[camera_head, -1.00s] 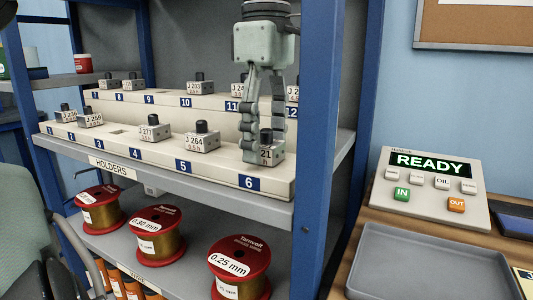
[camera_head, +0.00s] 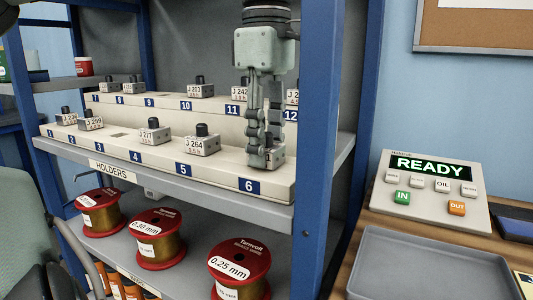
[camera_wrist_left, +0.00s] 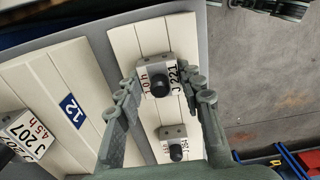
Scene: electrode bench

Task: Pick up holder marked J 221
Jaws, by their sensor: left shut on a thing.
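The holder marked J 221 (camera_wrist_left: 158,75) is a small light-grey block with a black knob, seen from above in the left wrist view. It is at slot 6, the right end of the front row; in the head view only a sliver of it (camera_head: 279,153) shows. My left gripper (camera_head: 263,157) points down and is shut on this holder, with a finger on either side of it in the left wrist view (camera_wrist_left: 163,88). I cannot tell whether the holder is clear of the rack. Dark gripper-like parts, seemingly my right gripper (camera_wrist_left: 275,6), are cut off at that view's top edge.
Holder J 264 (camera_head: 202,143) stands at slot 5, to the left. Holder J 207 (camera_wrist_left: 28,136) is in the back row by label 12. A blue shelf post (camera_head: 318,120) stands close right of my gripper. An empty grey tray (camera_head: 430,262) lies on the bench before the READY panel (camera_head: 430,165).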

